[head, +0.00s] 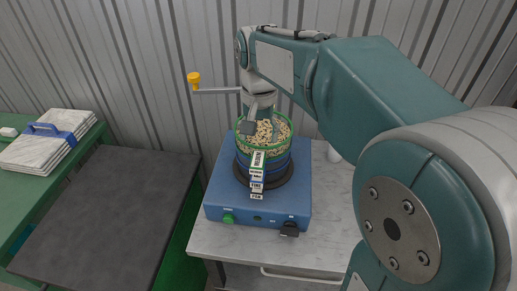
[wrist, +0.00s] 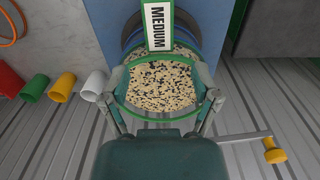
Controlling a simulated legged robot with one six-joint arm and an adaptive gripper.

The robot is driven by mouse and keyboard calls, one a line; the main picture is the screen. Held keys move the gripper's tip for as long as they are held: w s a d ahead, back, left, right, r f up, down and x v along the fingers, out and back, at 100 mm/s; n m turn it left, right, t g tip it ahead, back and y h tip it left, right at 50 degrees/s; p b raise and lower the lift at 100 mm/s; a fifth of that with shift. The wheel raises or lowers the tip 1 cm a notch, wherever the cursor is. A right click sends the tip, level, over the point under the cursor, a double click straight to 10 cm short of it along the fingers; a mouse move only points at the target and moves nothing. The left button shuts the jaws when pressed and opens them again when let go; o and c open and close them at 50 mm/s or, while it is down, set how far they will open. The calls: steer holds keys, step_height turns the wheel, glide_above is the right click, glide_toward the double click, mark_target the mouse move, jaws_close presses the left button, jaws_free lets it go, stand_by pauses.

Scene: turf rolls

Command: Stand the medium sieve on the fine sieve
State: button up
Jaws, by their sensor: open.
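The medium sieve (head: 284,141) has a green rim, a white label and a load of speckled granules. It sits on top of the stack, directly over the blue fine sieve (head: 243,160), and looks level. In the wrist view the medium sieve (wrist: 178,110) shows its MEDIUM label, with blue rings partly visible behind it. My gripper (head: 262,127) is open over the stack. In the wrist view my gripper (wrist: 166,97) has one finger on each side of the green rim; whether they touch it I cannot tell. The fine sieve is mostly hidden by the labels and the medium sieve.
The stack stands on a blue shaker box (head: 222,196) with a green button and a black knob, on a marble-topped table (head: 228,239). A dark mat-like surface (head: 100,215) lies to the left. A yellow-knobbed crank (head: 194,79) sticks out left of my wrist.

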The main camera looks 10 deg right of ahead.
step_height(320, 180, up, 6)
steer(key=s+d+f+n+t, duration=0.1)
steer(key=s+f, duration=0.3)
steer(key=s, duration=0.4)
steer(key=s+d+f+n+t, duration=0.2)
steer(key=s+f+n+t, duration=0.1)
steer(key=s, duration=0.6)
steer(key=shift+f+t, duration=0.6)
steer(key=shift+t, duration=0.2)
